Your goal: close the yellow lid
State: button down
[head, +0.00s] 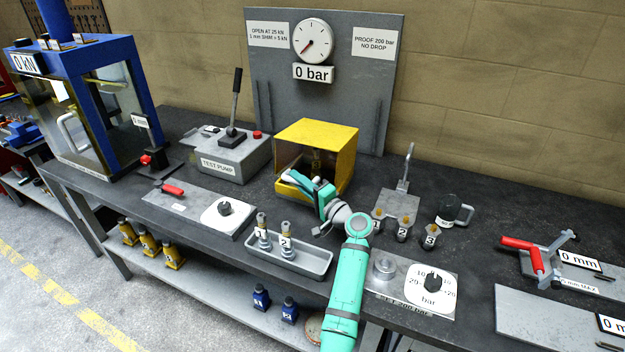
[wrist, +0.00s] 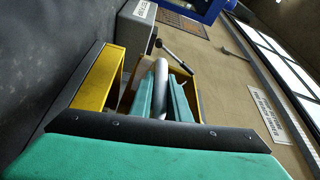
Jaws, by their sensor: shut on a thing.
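The yellow box (head: 325,135) stands at the back middle of the bench, its top panel in place and its front side open. A yellow edge (head: 288,192) shows low at its front; I cannot tell whether this is the yellow lid, hanging lowered. My gripper (head: 308,184) is at the open front of the box. In the wrist view, the gripper's teal fingers (wrist: 165,98) are shut on a grey bar (wrist: 160,82), which looks like a handle. Yellow parts (wrist: 98,78) show beside and beyond the fingers. My arm hides part of the box's front.
A grey test pump (head: 228,155) stands left of the box. A tray (head: 290,258) with two numbered fittings lies in front. Numbered fittings (head: 403,230) and a dark mug (head: 452,208) stand to the right. A gauge board (head: 330,75) rises behind.

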jog(key=shift+s+a+f, duration=0.1)
jog(key=shift+s+a, duration=0.1)
jog(key=shift+a, duration=0.2)
jog(key=c, duration=1.7)
grip_release()
jog(key=shift+s, duration=0.1)
jog(key=shift+d, duration=0.15)
jog(key=shift+w, duration=0.2)
notch_tip(320, 180, up, 3)
jog(key=shift+w+f, duration=0.1)
jog(key=shift+f, duration=0.1)
jog(key=shift+s+d+r, duration=0.3)
jog(key=shift+s+r, duration=1.4)
jog(key=shift+s, duration=0.65)
jog(key=shift+s+d+r, duration=0.25)
jog(key=shift+s+r, duration=1.5)
jog(key=shift+s, duration=0.65)
jog(key=shift+s+d+r, duration=0.3)
jog(key=shift+s+r, duration=1.4)
jog(key=shift+s, duration=0.65)
jog(key=shift+w, duration=0.1)
